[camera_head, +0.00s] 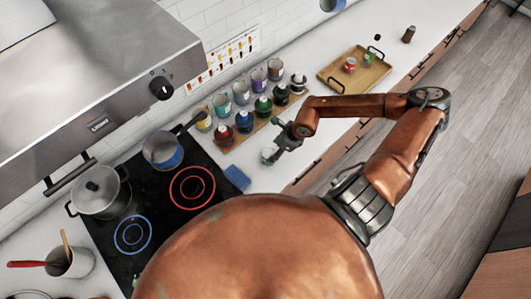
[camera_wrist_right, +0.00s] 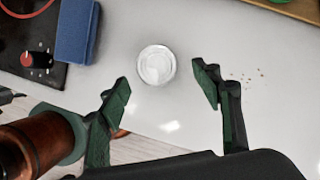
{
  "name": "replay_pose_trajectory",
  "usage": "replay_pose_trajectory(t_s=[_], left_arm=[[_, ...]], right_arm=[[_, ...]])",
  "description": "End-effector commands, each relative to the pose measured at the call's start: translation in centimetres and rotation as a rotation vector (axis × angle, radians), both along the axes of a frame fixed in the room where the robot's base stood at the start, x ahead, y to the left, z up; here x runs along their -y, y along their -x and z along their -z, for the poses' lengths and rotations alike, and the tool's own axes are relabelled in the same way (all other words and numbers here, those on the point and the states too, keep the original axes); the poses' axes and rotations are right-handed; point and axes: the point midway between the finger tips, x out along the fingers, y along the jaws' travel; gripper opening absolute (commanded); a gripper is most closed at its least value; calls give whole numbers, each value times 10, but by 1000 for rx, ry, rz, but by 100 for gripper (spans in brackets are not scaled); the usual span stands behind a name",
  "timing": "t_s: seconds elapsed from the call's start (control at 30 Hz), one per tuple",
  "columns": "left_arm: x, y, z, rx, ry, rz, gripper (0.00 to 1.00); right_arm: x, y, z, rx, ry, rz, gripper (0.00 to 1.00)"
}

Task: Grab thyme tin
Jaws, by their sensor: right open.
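Several coloured tins, among them a yellow one (camera_head: 203,119), a teal one (camera_head: 222,105) and a purple one (camera_head: 258,80), stand in a row by the wall. Their labels are too small to read, so I cannot tell which is thyme. My right gripper (camera_head: 275,149) is over the counter in front of the rows. In the right wrist view, my right gripper (camera_wrist_right: 163,92) is open and empty. A round whitish thing (camera_wrist_right: 156,65) lies ahead, between the fingers in the picture; I cannot tell what it is. My left gripper is not in view.
Dark-lidded jars, such as a green one (camera_head: 263,106), stand on a wooden board before the tins. A blue sponge (camera_head: 237,178) lies near the hob, which holds a pan (camera_head: 162,150) and a pot (camera_head: 100,192). A wooden tray (camera_head: 376,82) is farther right.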

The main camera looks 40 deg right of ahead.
Motion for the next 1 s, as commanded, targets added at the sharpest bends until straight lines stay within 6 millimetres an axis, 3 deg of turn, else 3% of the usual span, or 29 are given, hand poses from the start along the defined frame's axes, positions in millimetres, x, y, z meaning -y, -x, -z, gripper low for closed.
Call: replay_pose_trajectory(t_s=[0.1,0.27,0.5,0.67,0.8,1.0], left_arm=[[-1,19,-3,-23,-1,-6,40],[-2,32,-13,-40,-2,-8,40],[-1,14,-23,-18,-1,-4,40],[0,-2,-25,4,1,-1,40],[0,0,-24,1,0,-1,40],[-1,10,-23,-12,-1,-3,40]], right_arm=[[-3,-3,9,0,-2,1,59],[-9,-10,23,0,-3,1,59],[-16,-20,51,1,-3,-1,59],[-17,-21,56,0,-2,-2,59],[-17,-21,56,0,-2,-2,58],[-17,-21,56,0,-2,-2,45]])
